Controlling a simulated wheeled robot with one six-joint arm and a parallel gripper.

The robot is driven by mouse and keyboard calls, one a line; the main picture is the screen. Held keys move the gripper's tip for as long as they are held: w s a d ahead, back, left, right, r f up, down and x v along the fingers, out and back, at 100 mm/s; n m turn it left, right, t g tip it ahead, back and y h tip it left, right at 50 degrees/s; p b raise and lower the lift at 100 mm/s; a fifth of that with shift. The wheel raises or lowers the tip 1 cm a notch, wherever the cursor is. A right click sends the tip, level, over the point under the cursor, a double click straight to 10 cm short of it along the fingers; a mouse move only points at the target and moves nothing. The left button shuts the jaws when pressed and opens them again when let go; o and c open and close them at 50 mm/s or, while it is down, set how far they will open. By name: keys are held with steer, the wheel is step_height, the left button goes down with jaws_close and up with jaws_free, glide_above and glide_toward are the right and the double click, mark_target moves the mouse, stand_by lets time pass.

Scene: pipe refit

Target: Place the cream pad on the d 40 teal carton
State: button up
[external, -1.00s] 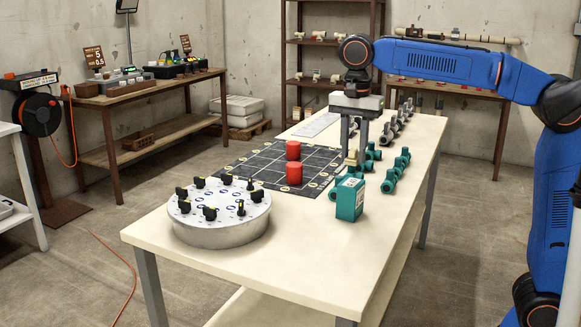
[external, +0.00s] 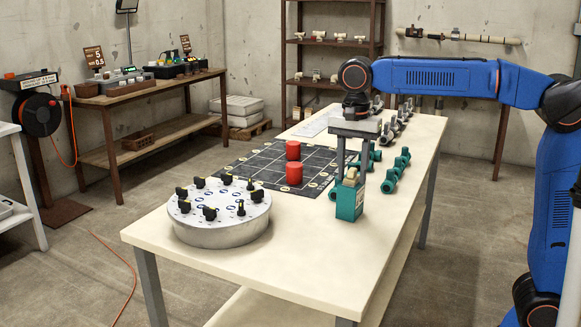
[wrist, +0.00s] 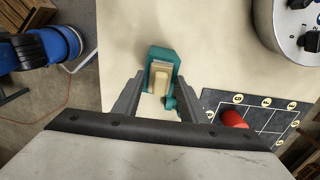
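The cream pad (external: 351,175) rests on top of the teal carton (external: 349,202), which stands upright near the right edge of the table. In the wrist view the pad (wrist: 160,77) lies over the carton's top, with teal carton (wrist: 163,54) showing around it. My gripper (external: 352,180) is directly above the carton, its fingers on either side of the pad. In the wrist view my gripper (wrist: 160,82) is open, with small gaps between the fingers and the pad. The carton's label is not readable.
Teal pipe fittings (external: 393,175) lie just behind the carton. A black grid mat (external: 262,165) with two red cylinders (external: 294,173) is to the left. A round grey fixture with black knobs (external: 218,218) stands at the front left. The table front right is clear.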

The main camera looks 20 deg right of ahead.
mark_target(352, 169)
steer(key=shift+o, duration=0.3)
steer(key=shift+r, duration=0.1)
step_height(352, 169, up, 12)
stand_by(0.5)
steer(key=shift+r, duration=0.1)
steer(key=d+f+n+t+y, duration=0.15)
steer(key=d+f, duration=0.35)
steer(key=d, duration=0.9)
steer(key=d+f+n+t+h, duration=0.1)
steer(key=d+f+n, duration=0.3)
steer(key=d, duration=1)
steer(key=s+d+f+n+t, duration=0.1)
steer(key=s+d+f, duration=0.5)
steer(key=d+f, duration=0.3)
steer(key=s+d+f+n+t, duration=0.1)
steer(key=s+d+f+n, duration=0.1)
steer(key=s+d+f, duration=0.4)
step_height(352, 169, down, 6)
steer(key=d, duration=0.3)
steer(key=shift+s, duration=0.25)
steer(key=shift+r+n, duration=0.1)
steer(key=shift+n, duration=0.15)
